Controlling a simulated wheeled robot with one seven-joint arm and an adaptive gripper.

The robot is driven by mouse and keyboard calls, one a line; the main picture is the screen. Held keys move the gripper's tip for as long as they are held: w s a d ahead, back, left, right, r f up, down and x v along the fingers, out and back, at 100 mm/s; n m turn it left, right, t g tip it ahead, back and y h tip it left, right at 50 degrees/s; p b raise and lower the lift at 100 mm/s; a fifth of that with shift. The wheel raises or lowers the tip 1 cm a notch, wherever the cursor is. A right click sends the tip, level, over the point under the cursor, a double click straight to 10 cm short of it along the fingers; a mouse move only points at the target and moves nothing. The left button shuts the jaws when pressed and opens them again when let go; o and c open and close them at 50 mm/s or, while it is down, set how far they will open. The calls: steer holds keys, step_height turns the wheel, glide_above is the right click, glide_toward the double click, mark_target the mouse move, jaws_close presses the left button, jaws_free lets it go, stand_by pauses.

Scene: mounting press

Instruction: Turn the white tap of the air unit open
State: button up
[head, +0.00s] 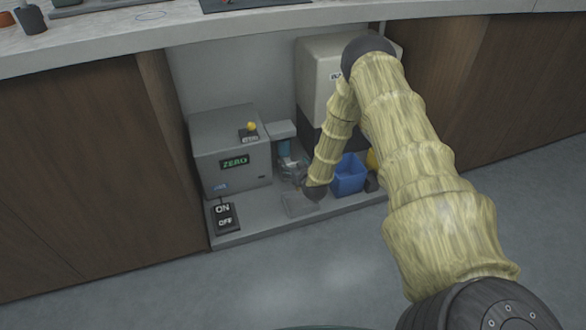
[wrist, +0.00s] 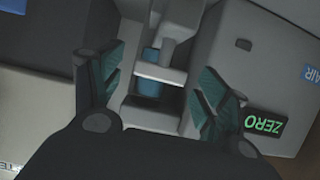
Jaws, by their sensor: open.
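The air unit (head: 281,130) is a pale grey block with a blue bowl below it, just right of the grey box in the head view. In the wrist view the air unit (wrist: 180,18) shows pale parts and its blue bowl (wrist: 150,87) between my fingers. I cannot clearly tell which pale part is the white tap, or how it is turned. My gripper (wrist: 162,70) is open, its teal-padded fingers apart on either side of the unit. In the head view my gripper (head: 296,172) is low in front of the unit, partly hidden by my arm.
The grey box (head: 231,178) with the ZERO display and a yellow knob (head: 251,126) stands close on the left. An ON/OFF switch (head: 224,216) lies in front. A blue bin (head: 349,176) and a white-and-black machine (head: 318,75) are on the right. The countertop (head: 150,45) overhangs the recess.

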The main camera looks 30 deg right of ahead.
steer(key=shift+b+x, duration=0.3)
steer(key=shift+x, duration=0.7)
steer(key=shift+c, duration=0.4)
steer(key=c, duration=1)
steer(key=shift+o, duration=0.2)
